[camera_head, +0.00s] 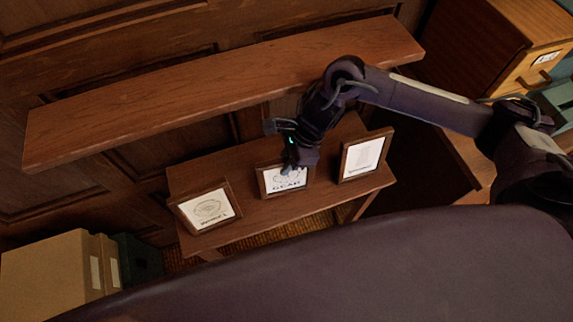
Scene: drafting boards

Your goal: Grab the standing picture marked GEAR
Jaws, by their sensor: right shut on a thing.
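The standing picture marked GEAR (271,183) is a small wood-framed picture with a drawing and lettering on white, in the middle of a low wooden table. My right gripper (290,168) comes down from above and is shut on its top edge, covering part of the drawing. The picture appears to be at the tabletop; I cannot tell if it touches. A second framed picture (208,209) stands tilted on the left of the table. A third framed picture (363,156) stands on the right. My left gripper is not in view.
The low table (250,215) stands below a long wooden wall shelf (200,88), close to my right arm. Boxes (45,270) stand at the lower left. A wooden drawer cabinet (535,70) is at the upper right. Bare tabletop lies between the pictures.

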